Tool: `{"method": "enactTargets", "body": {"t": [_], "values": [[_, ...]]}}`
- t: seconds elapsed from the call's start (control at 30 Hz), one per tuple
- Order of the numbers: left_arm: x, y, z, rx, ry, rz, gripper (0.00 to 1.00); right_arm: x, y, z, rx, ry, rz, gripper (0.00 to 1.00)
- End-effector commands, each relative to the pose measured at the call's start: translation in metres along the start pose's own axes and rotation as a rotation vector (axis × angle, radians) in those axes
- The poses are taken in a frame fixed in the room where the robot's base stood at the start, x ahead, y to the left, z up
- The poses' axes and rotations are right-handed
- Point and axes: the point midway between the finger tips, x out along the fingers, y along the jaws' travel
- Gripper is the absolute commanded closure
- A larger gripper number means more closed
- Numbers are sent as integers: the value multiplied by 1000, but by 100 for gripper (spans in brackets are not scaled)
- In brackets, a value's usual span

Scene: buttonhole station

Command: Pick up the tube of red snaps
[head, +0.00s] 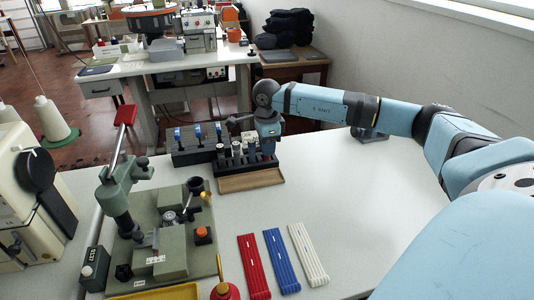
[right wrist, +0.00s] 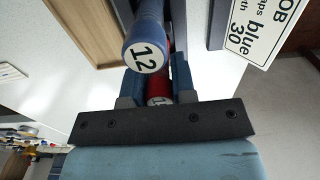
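In the right wrist view a red tube (right wrist: 166,66) with a pale numbered end lies between the two fingers of my right gripper (right wrist: 158,85). A blue tube (right wrist: 146,28) with a white end marked 12 is beside it and covers part of it. The fingers flank the red tube closely, but whether they press on it is hard to see. In the head view my right gripper (head: 267,145) is at a black rack (head: 262,166) holding several tubes; the red tube cannot be made out there. My left gripper is not in view.
A job card (right wrist: 262,28) reading "blue" and "30" is near the tubes. A wooden tray (head: 251,182) lies before the rack. A green press (head: 160,235) stands at left. Red, blue and white strips (head: 281,262) lie in front. The table's right side is clear.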

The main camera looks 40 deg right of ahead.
Motion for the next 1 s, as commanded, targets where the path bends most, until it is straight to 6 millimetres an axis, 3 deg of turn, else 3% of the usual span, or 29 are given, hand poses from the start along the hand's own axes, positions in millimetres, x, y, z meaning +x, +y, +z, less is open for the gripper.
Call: {"method": "enactTargets", "body": {"t": [0.07, 0.37, 0.57, 0.77, 1.0], "values": [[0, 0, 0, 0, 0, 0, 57, 0, 0, 0, 0, 0, 0, 99], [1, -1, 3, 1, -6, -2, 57, -1, 0, 0, 0, 0, 0, 99], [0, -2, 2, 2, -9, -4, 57, -16, -1, 0, 0, -1, -3, 99], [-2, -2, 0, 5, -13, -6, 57, -50, -1, 1, 0, -3, -3, 99], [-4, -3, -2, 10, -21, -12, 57, -105, -1, 1, 0, -3, -3, 99]]}}
